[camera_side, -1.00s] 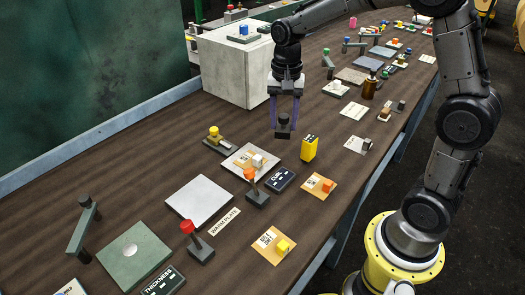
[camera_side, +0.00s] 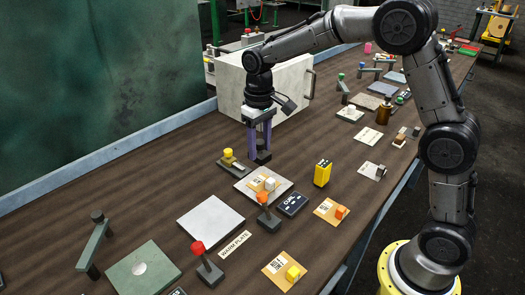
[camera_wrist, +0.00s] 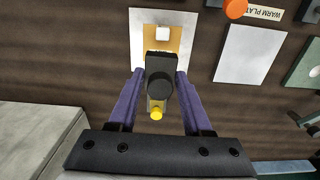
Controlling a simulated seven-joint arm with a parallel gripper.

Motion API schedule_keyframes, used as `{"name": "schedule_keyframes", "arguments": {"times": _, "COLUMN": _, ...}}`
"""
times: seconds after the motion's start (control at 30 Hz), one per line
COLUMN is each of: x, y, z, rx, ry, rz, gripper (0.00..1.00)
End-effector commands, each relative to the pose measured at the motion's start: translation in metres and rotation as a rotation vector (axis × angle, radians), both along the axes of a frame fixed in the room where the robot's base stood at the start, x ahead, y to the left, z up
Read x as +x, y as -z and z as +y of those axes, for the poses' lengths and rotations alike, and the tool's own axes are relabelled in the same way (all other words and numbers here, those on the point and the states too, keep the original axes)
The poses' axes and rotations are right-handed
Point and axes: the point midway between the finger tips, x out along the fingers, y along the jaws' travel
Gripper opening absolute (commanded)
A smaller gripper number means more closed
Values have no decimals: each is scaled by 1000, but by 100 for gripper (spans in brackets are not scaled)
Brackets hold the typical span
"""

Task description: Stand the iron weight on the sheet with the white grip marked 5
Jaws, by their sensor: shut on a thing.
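My gripper (camera_side: 261,152) is shut on the dark iron weight (camera_side: 263,156), which hangs upright between its purple fingers near the back edge of a pale square plate (camera_side: 247,187). On that plate lies a tan sheet (camera_wrist: 176,45) with a white block grip (camera_side: 270,184); its number is too small to read. In the wrist view, the weight (camera_wrist: 160,85) covers the near part of the sheet, and the white grip (camera_wrist: 163,33) shows beyond it. I cannot tell whether the weight touches the sheet.
A yellow-knobbed lever (camera_side: 229,156) stands left of the weight; an orange-knobbed lever (camera_side: 265,215) stands in front of the plate. A yellow block (camera_side: 322,173) and a dark label (camera_side: 292,203) are to the right. Tan sheets with orange (camera_side: 340,212) and yellow (camera_side: 293,273) grips lie nearer.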

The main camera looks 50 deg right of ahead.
Motion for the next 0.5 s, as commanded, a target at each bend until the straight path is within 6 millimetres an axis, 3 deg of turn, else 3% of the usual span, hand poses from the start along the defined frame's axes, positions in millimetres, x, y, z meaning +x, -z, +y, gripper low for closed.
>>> {"name": "schedule_keyframes", "arguments": {"times": 0.17, "x": -1, "y": 7, "z": 2, "rx": 0, "ry": -30, "rz": 0, "gripper": 0}}
{"name": "schedule_keyframes", "arguments": {"times": 0.5, "x": -1, "y": 40, "z": 2, "rx": 0, "ry": -27, "rz": 0, "gripper": 0}}
